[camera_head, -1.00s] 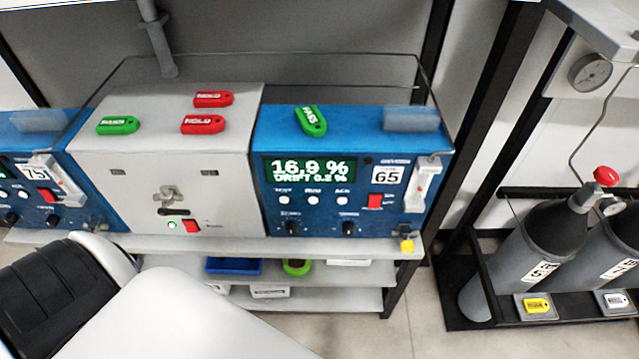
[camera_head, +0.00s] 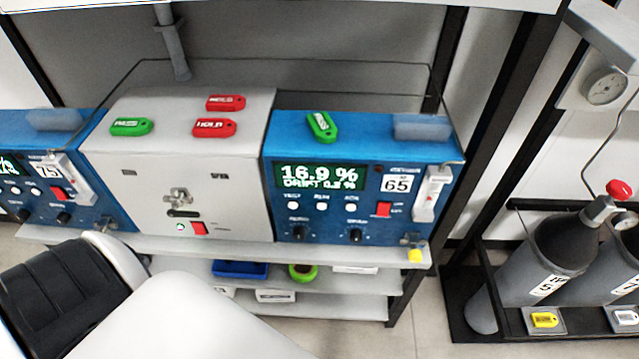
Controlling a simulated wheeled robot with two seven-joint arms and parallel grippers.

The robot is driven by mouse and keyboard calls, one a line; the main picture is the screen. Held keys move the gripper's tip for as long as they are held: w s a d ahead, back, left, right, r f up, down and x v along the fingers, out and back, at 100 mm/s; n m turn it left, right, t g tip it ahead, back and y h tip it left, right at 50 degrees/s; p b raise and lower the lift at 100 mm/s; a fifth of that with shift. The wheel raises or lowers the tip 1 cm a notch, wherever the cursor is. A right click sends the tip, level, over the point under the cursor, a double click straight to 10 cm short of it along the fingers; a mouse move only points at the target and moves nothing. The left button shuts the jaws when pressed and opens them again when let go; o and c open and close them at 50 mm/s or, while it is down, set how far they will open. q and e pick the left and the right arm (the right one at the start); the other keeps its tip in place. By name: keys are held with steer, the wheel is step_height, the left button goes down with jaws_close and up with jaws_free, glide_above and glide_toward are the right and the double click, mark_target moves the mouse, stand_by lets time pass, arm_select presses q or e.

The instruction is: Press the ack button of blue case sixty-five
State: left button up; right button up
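The blue case sixty-five (camera_head: 285,223) stands on the shelf right of the grey case. Its display (camera_head: 319,177) reads 16.9 % and drift 0.2 %. Below the display is a row of three white buttons; the right one, under a small label that seems to read ACK, is the ack button (camera_head: 350,208). A red switch (camera_head: 383,209) sits to its right. A green tag (camera_head: 321,127) lies on top of the case. A white and black arm link of mine covers the lower left. Neither gripper shows.
A grey case (camera_head: 150,190) with red and green tags on top stands in the middle, and blue case 75 (camera_head: 100,205) at the left. Gas cylinders (camera_head: 535,260) stand in a black rack at the right. Floor shows between shelf and rack.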

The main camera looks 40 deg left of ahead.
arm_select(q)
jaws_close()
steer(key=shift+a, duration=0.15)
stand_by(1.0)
